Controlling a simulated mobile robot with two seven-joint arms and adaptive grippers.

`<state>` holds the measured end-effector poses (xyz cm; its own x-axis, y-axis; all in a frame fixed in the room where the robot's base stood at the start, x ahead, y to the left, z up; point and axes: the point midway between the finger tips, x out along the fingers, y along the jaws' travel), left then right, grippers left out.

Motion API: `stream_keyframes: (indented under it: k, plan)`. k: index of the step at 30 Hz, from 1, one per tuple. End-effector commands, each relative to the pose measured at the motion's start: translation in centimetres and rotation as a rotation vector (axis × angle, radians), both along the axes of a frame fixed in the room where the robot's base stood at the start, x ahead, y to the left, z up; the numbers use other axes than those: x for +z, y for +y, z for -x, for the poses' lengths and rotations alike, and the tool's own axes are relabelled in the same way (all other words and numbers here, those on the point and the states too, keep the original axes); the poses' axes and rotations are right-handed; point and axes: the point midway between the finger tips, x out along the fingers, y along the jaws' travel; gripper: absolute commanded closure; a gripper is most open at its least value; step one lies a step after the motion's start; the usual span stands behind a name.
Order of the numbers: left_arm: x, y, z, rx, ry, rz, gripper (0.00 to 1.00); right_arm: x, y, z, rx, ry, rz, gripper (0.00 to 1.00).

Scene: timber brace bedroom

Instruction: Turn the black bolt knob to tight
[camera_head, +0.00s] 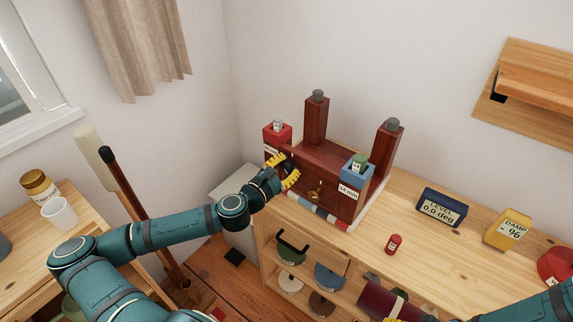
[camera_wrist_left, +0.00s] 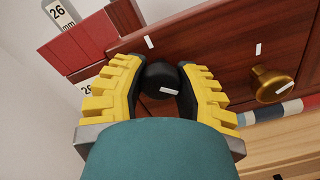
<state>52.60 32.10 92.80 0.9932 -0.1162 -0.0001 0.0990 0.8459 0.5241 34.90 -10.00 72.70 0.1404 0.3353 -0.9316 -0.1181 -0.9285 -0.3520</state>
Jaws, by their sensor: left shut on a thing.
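The black bolt knob (camera_wrist_left: 160,76) sits on the front of a dark red wooden brace (camera_head: 331,172). It has a white pointer line on its lower right part. A white tick (camera_wrist_left: 148,41) is on the wood above it. My left gripper (camera_wrist_left: 163,85) is shut on the knob, one yellow finger on each side. In the head view my left gripper (camera_head: 281,171) reaches the brace's left front and mostly hides the knob. A brass knob (camera_wrist_left: 272,84) with its own white lines is to the right, untouched. A bit of yellow at the bottom edge may be my right gripper (camera_head: 391,319).
A red block (camera_head: 277,131) and a blue block (camera_head: 356,171) labelled in mm stand at the brace's ends. The wooden bench (camera_head: 440,249) holds a small red bottle (camera_head: 394,243), a level display (camera_head: 441,207) and a yellow damp meter (camera_head: 508,229). Open shelves are below.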

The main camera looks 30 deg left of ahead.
Motion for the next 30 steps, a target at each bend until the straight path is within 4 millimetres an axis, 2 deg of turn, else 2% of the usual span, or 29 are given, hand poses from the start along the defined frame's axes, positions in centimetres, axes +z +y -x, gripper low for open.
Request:
stream_keyframes:
  k: [18,30]
  plan:
    - [0.1,0.1,0.0,-0.001,-0.065,-0.569,1.0,1.1,0.0,0.2,0.001,0.005,-0.001,0.46]
    - [0.1,0.1,0.0,0.001,-0.092,-0.805,1.0,1.3,0.0,0.3,0.002,0.007,-0.001,0.46]
